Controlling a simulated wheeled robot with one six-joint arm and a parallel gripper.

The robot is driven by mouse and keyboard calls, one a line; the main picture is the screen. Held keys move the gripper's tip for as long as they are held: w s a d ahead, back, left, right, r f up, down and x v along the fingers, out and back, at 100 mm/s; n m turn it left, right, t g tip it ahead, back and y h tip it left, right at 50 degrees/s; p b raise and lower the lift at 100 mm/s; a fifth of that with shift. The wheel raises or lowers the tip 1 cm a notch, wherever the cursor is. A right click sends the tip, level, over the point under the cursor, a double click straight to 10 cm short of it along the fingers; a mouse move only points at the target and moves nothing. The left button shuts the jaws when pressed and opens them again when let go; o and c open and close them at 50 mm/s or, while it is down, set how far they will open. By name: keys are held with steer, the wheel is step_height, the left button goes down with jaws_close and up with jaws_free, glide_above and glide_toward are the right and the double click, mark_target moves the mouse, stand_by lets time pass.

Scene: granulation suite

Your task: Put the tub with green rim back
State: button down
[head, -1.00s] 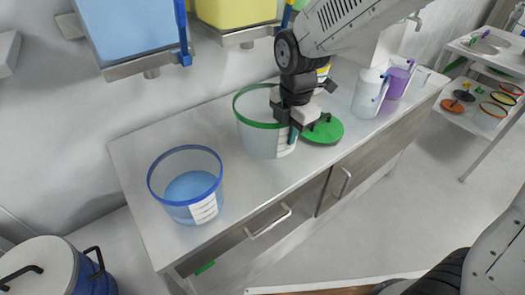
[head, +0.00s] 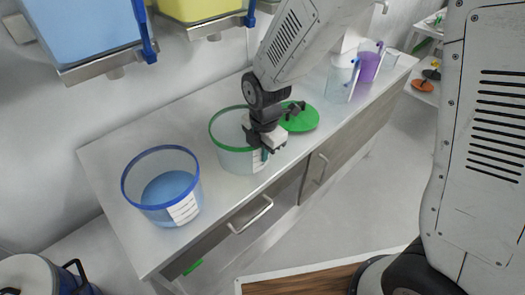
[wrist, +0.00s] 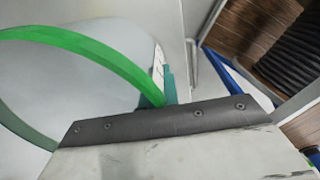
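The clear tub with a green rim (head: 237,160) stands upright on the counter, just right of the tub with a blue rim. It looks empty. My gripper (head: 266,148) points down at the right front side of its rim and hides part of it. In the wrist view the green rim (wrist: 95,52) runs up to the teal fingertips (wrist: 158,97), which sit close at the rim. I cannot tell whether they press on it. A white label strip shows on the tub's wall beside them. The green lid (head: 300,118) lies on the counter behind my gripper.
The blue-rimmed tub (head: 163,190) with blue contents stands at the counter's near left end. A clear jug (head: 342,80) and a purple jug (head: 369,65) stand farther right. Blue and yellow bins hang above. A blue-and-white drum (head: 35,275) is at lower left.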

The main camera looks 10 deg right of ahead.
steer(key=c, duration=2)
jaws_free()
steer(key=shift+f, duration=0.15)
steer(key=o, duration=0.3)
step_height(320, 180, up, 12)
steer(key=s+d+r+m, duration=0.8)
steer(key=d+m, duration=0.3)
steer(key=shift+s+d+r+m+t, duration=0.1)
steer(key=shift+s+d+r+m, duration=0.3)
steer(key=shift+s+d+m, duration=1.35)
steer(key=shift+s+d+r+m+t, duration=0.1)
steer(key=shift+s+d+r+m, duration=0.5)
steer(key=shift+s+m, duration=2.15)
steer(key=shift+s+d+r+m+t, duration=0.1)
steer(key=shift+s+d+r+m, duration=0.1)
steer(key=shift+s+d+m, duration=1.6)
